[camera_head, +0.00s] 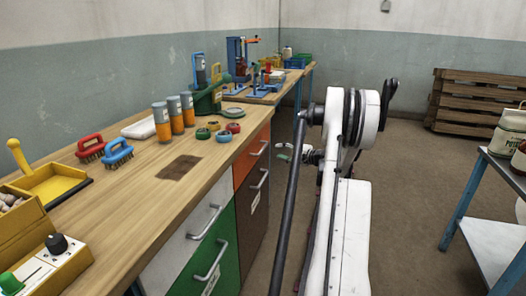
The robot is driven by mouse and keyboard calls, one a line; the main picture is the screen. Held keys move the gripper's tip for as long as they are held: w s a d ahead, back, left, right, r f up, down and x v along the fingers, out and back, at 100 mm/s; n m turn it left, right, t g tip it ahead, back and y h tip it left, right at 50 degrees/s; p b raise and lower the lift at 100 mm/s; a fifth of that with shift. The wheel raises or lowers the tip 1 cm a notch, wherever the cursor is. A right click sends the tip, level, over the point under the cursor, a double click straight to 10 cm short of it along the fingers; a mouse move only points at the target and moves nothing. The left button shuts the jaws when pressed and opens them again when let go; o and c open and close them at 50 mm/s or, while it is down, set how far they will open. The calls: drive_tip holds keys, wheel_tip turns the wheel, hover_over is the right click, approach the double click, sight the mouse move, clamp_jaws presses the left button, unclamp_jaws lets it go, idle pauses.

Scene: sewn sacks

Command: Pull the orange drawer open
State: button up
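The orange drawer (244,164) is in the upper right of the workbench cabinet, below the wooden top. Its front looks flush with the cabinet, so it appears shut. Its metal bar handle (260,148) sticks out to the right. My gripper (282,152) is small in this view, just right of the handle at about its height, and points left toward the drawer front. It appears apart from the handle, with a narrow gap. The fingers are too small to tell whether they are open or shut.
A brown drawer (249,208) with its own handle lies below. White (180,242) and green (214,254) fronts stand nearer. The bench top (125,195) carries brushes, orange jars and tape rolls. A blue-legged table (462,215) stands at right. The floor between is clear apart from my arm.

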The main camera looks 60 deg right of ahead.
sight(263, 148)
drive_tip(key=w, duration=0.3)
drive_tip(key=w+f+b, duration=0.1)
drive_tip(key=w, duration=0.3)
drive_tip(key=w+d+f+b, duration=0.1)
drive_tip(key=w, duration=0.2)
drive_tip(key=shift+w, duration=0.25)
clamp_jaws()
